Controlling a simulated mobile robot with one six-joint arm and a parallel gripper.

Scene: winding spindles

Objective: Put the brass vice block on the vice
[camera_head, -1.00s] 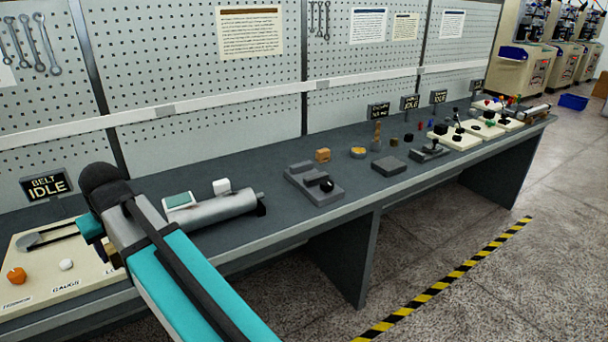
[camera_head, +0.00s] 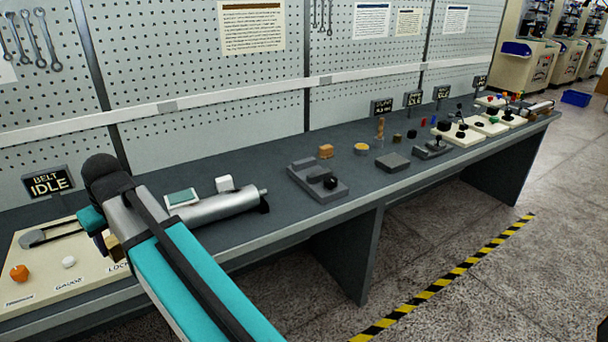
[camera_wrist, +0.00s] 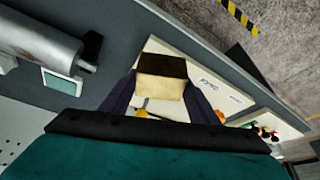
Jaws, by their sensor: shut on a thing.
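A brass-coloured block (camera_wrist: 161,88) with a dark brown face sits between the two dark fingers of my gripper (camera_wrist: 160,94) in the wrist view. The gripper is shut on it. In the head view a small part of the block (camera_head: 113,244) shows beside my arm, above the cream panel at the left; most of the gripper is hidden behind the arm. The vice (camera_head: 304,172), a grey stepped block with a black knob, stands on the bench to the right of my arm, well apart from the gripper. Its top is bare.
A grey cylinder (camera_head: 222,206) lies between my arm and the vice, with a green-topped tray (camera_head: 181,197) and white cube (camera_head: 225,183) behind it. An orange-brown block (camera_head: 326,151) stands behind the vice. The cream panel (camera_head: 50,262) has knobs. Pegboard backs the bench.

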